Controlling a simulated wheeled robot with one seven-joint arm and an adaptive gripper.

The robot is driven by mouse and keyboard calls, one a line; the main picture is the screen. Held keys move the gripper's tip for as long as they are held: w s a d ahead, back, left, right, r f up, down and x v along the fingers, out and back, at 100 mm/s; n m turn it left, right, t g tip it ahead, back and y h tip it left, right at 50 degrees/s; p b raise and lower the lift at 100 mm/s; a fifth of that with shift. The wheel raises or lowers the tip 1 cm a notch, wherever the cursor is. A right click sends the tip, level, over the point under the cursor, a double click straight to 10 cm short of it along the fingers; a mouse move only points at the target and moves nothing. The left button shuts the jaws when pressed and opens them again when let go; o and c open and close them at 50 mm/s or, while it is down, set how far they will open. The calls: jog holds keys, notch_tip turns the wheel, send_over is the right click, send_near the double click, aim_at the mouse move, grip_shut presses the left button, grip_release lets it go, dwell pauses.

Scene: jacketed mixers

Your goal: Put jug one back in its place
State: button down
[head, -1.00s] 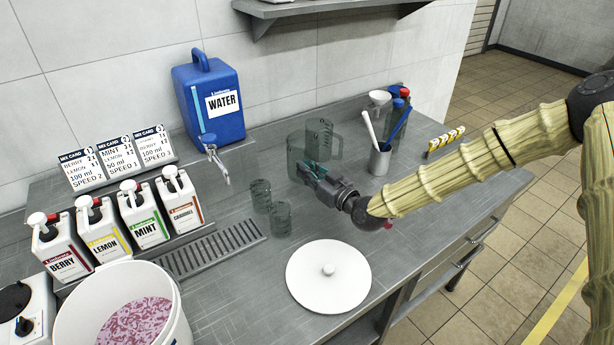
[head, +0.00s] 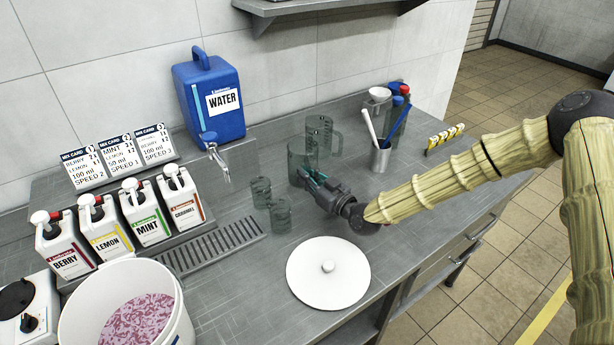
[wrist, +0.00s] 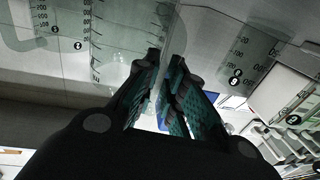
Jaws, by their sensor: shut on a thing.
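Two clear measuring jugs stand close together near the middle of the counter. The front jug (head: 301,158) is at my gripper (head: 307,178), which is shut on it, seemingly at its handle side. The rear jug (head: 322,133) has its handle to the right and stands just behind. I cannot read in the head view which jug is numbered one. In the wrist view my gripper's green-padded fingers (wrist: 163,62) converge in front of clear graduated walls (wrist: 110,35). The grip point itself is partly hidden.
Two small clear beakers (head: 261,191) (head: 281,214) stand left of my gripper, near the drain grille (head: 215,247). A white round lid (head: 328,272) lies in front. A cup of tools (head: 380,158) and bottles are right of the jugs. The blue water container (head: 208,95) stands behind left.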

jog(key=shift+s+f, duration=0.1)
jog(key=shift+f, duration=0.25)
jog(key=shift+s+d+f+b, duration=0.1)
jog(key=shift+f+b, duration=0.1)
jog(key=shift+b, duration=0.2)
jog(key=c, duration=1.6)
grip_release()
jog(key=shift+s+f, duration=0.1)
jog(key=shift+f, duration=0.05)
jog(key=shift+o, duration=0.5)
jog(key=shift+f, duration=0.1)
jog(key=shift+r+p, duration=0.55)
jog(key=shift+p, duration=0.15)
jog(key=b+v, duration=0.2)
jog(key=v, duration=0.9)
jog(key=shift+d+r+b, duration=0.1)
jog(key=shift+r+b, duration=0.1)
jog(key=shift+b, duration=0.1)
jog(key=shift+s+d+r, duration=0.1)
jog(key=shift+s+d, duration=0.05)
